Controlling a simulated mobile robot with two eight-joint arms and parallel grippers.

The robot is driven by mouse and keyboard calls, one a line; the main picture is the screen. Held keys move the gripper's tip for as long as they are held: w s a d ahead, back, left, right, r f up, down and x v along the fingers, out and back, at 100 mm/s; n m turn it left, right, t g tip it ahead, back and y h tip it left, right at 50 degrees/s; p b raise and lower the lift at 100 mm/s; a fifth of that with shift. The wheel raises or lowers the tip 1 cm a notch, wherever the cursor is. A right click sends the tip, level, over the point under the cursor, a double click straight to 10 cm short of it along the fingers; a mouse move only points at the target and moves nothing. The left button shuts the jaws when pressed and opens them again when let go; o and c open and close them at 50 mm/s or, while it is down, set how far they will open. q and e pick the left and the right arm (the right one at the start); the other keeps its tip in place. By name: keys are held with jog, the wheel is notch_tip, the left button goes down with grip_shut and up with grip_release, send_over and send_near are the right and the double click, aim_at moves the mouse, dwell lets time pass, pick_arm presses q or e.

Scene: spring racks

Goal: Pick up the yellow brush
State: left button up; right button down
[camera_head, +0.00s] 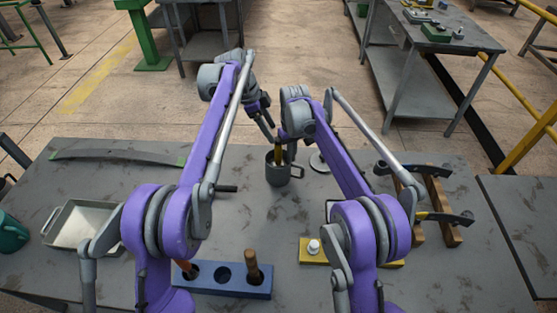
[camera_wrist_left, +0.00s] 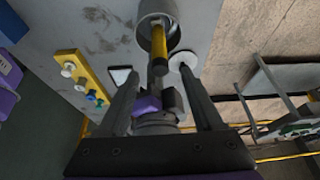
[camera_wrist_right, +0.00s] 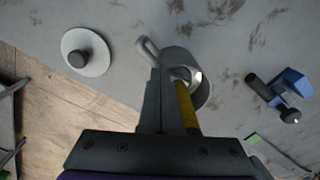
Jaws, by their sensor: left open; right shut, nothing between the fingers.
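The yellow brush (camera_head: 279,154) stands in a grey mug (camera_head: 283,175) near the table's far edge, its handle pointing up. Its lower end is hidden in the mug. My left gripper (camera_head: 265,122) is open just above and beyond the mug. In the left wrist view, the yellow brush (camera_wrist_left: 159,42) has its dark handle end between and ahead of the open fingers (camera_wrist_left: 160,75). My right gripper (camera_wrist_right: 160,75) is shut and empty, close over the mug (camera_wrist_right: 196,62). The yellow brush (camera_wrist_right: 186,105) shows right beside its fingers; I cannot tell whether they touch.
A round light disc with a knob (camera_wrist_right: 86,52) lies beside the mug. A blue block (camera_head: 225,280) with holes, a yellow block (camera_head: 306,251), a wooden rack (camera_head: 441,212) with hammers and a tray (camera_head: 54,218) stand on the table.

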pick_arm(q)
send_over(278, 159)
jog(key=f, duration=0.3)
jog(key=w+f, duration=0.1)
jog(key=f, duration=0.1)
jog(key=shift+a, duration=0.4)
jog(key=shift+c, duration=0.3)
grip_shut()
